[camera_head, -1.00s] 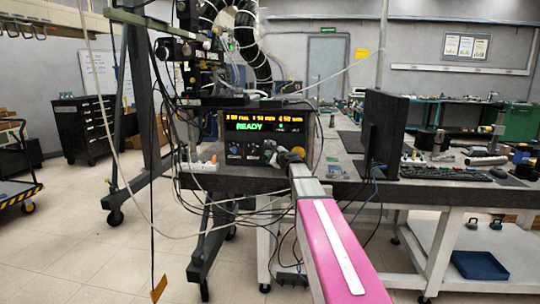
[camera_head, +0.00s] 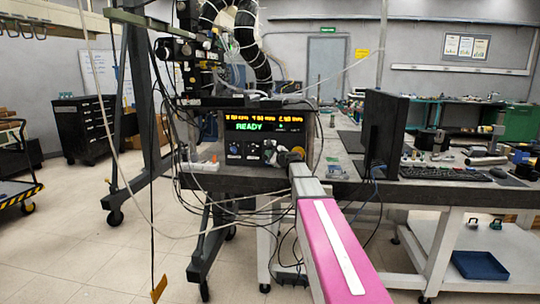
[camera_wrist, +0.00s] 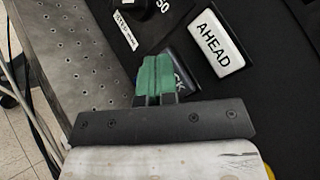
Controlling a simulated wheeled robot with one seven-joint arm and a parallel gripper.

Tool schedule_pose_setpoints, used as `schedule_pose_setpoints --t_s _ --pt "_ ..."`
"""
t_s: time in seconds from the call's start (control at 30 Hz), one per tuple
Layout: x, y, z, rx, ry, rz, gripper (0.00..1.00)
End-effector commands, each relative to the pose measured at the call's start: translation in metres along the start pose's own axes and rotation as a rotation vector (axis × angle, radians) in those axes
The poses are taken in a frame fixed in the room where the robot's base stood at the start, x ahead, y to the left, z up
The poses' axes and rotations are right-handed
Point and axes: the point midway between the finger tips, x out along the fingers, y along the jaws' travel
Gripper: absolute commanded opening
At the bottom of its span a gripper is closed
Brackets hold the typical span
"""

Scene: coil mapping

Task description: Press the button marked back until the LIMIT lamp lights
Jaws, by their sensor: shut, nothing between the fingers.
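The control box (camera_head: 232,150) stands on the bench, its display (camera_head: 262,122) showing green "READY" under small yellow figures. My gripper (camera_head: 284,157) is at the right part of its panel. In the wrist view, my gripper (camera_wrist: 155,68) is shut and empty, its green fingertips together. They overlap a dark button (camera_wrist: 181,72) whose visible letters read "CK"; the rest of its label is hidden. I cannot tell whether the tips touch it. The white AHEAD button (camera_wrist: 216,43) is just to the right. I cannot make out a LIMIT lamp.
A dark knob (camera_wrist: 137,8) is near the top of the wrist view, beside a perforated metal surface (camera_wrist: 75,50). A black monitor (camera_head: 385,130) stands on the bench right of the box. Cables hang below the bench.

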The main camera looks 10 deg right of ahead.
Motion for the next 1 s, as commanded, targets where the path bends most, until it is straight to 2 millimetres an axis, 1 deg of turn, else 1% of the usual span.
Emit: schedule_pose_setpoints --t_s 0.53,1.0 --pt "0.002 -0.001 -0.001 0.0 0.0 0.0 0.0" --pt "-0.01 0.007 0.007 0.0 0.0 0.0 0.0"
